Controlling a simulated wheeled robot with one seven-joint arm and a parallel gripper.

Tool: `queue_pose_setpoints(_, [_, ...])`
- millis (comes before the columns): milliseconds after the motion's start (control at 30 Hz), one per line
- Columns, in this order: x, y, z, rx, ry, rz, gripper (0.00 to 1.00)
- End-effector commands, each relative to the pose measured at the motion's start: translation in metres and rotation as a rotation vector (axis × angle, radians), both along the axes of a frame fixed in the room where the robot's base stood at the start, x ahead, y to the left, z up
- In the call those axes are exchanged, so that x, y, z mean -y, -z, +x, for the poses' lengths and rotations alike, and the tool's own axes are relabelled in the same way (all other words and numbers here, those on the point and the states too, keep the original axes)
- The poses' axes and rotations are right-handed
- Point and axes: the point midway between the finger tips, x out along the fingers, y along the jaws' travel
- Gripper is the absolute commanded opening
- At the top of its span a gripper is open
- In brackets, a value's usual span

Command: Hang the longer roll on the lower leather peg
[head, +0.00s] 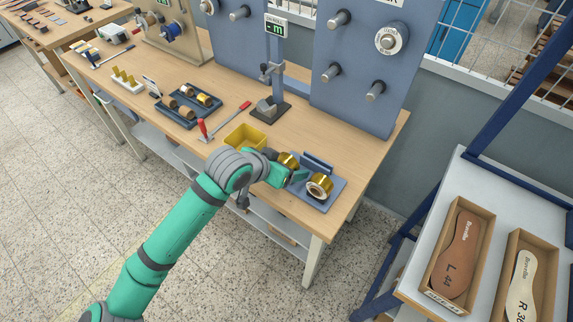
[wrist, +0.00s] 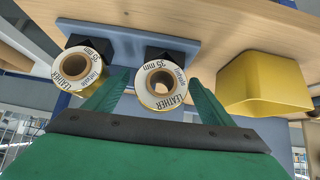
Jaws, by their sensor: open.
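Two gold foil rolls stand on a blue-grey stand (head: 328,192), their white end labels reading LEATHER. One roll (head: 288,160) is nearer the yellow bin; the other (head: 319,187) is nearer the table's front right. In the wrist view, the bin-side roll (wrist: 150,97) lies between the fingers of my open gripper (wrist: 160,80); contact cannot be told. The other roll (wrist: 60,92) is outside the left finger. Which is longer is unclear. In the head view, my gripper (head: 292,175) is beside the stand. Pegs (head: 375,91) project from the right panel; its sign is cut off.
The yellow bin (head: 245,137) stands close to my gripper. A red-handled tool (head: 228,121) and a dark tray of small rolls (head: 189,104) lie further left. A labelled roll (head: 392,38) hangs on the right panel. A shelf with insole boxes (head: 460,250) stands at right.

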Motion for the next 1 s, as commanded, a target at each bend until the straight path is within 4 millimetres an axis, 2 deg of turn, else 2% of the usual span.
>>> queue_pose_setpoints(200, [0.000,0.000,0.000,0.000,0.000,0.000,0.74])
queue_pose_setpoints(400, [0.000,0.000,0.000,0.000,0.000,0.000,0.29])
queue_pose_setpoints(767, [0.000,-0.003,0.000,0.001,0.000,-0.001,0.29])
queue_pose_setpoints(867, [0.000,-0.009,0.000,0.001,0.001,0.000,0.29])
queue_pose_setpoints(1000, [0.000,-0.028,0.001,0.004,0.001,0.002,0.29])
